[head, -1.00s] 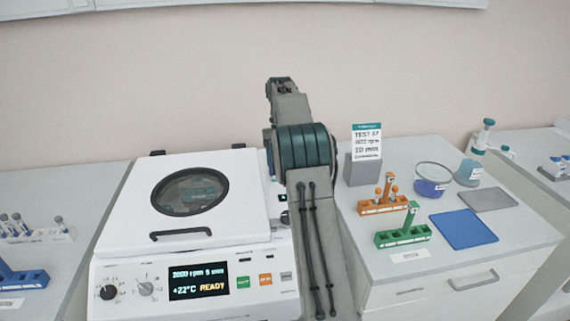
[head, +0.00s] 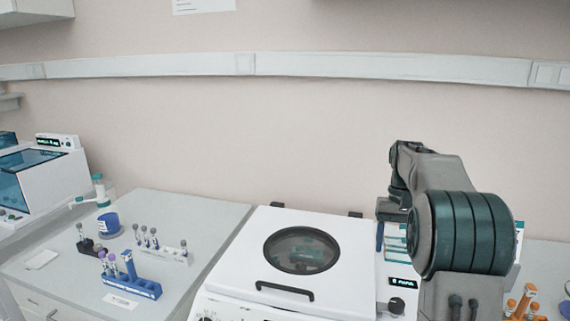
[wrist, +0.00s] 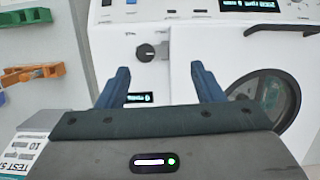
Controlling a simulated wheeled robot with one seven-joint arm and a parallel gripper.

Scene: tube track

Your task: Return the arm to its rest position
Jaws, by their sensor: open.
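My arm (head: 462,232) is folded up at the right of the head view, over the right side of the centrifuge. My gripper (wrist: 160,84) is open and empty in the wrist view, its two blue fingers apart above the white top of the centrifuge. In the head view the gripper is mostly hidden behind my arm, with one blue finger (head: 380,236) showing. The white centrifuge (head: 235,262) has its lid (head: 345,259) shut, with a round window and a dark handle. A dark knob (wrist: 146,52) lies between and beyond the fingertips in the wrist view.
Left of the centrifuge, a bench (head: 195,213) carries a blue rack (head: 135,285), a white rack (head: 172,255) and a dark blue cup (head: 108,226). An orange rack (head: 525,303) stands at the right edge. A printed card (wrist: 18,150) is close to the gripper at lower left in the wrist view.

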